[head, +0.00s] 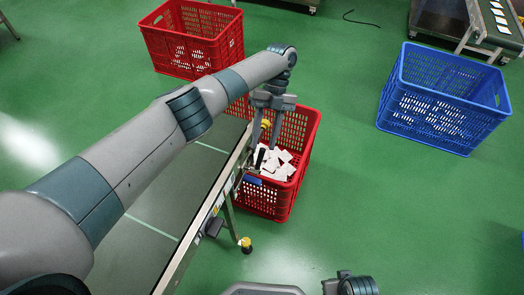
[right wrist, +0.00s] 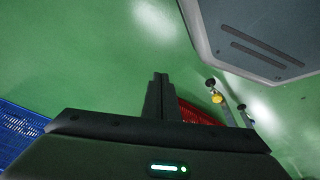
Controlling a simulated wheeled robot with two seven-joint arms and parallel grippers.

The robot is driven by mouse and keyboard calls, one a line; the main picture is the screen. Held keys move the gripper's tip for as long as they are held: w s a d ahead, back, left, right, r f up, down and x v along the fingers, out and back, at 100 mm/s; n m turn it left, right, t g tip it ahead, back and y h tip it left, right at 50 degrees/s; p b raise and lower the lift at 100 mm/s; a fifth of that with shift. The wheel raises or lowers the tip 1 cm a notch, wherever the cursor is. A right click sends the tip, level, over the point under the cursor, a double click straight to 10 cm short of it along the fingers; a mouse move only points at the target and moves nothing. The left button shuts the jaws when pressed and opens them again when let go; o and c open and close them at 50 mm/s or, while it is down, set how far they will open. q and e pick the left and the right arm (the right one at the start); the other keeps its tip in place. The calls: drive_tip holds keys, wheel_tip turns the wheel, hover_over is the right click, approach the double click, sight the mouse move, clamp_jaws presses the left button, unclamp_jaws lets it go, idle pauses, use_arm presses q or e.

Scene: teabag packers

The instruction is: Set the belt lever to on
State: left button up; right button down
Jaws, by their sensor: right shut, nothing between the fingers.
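The conveyor belt (head: 150,240) runs beside me, dark with pale cross lines and a metal side rail. A small black upright part (head: 260,156), which looks like the belt lever, stands at the rail near its far end. Its on or off setting cannot be read. My left gripper (head: 265,145) points down just above and around this part, with its fingers apart; contact cannot be told. My right gripper (right wrist: 160,78) is shut and empty in the right wrist view, over the green floor and away from the lever.
A red crate (head: 285,200) with white teabag packets stands against the belt's right side. Another red crate (head: 190,45) stands behind, and a blue crate (head: 430,135) at the right. A second conveyor (head: 460,30) is at the top right. Green floor between them is clear.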

use_arm(q)
drive_tip(key=v, duration=0.6)
use_arm(e)
drive_tip(key=shift+r, duration=0.55)
use_arm(q)
drive_tip(key=shift+w+r, duration=0.1)
drive_tip(key=shift+r, duration=0.05)
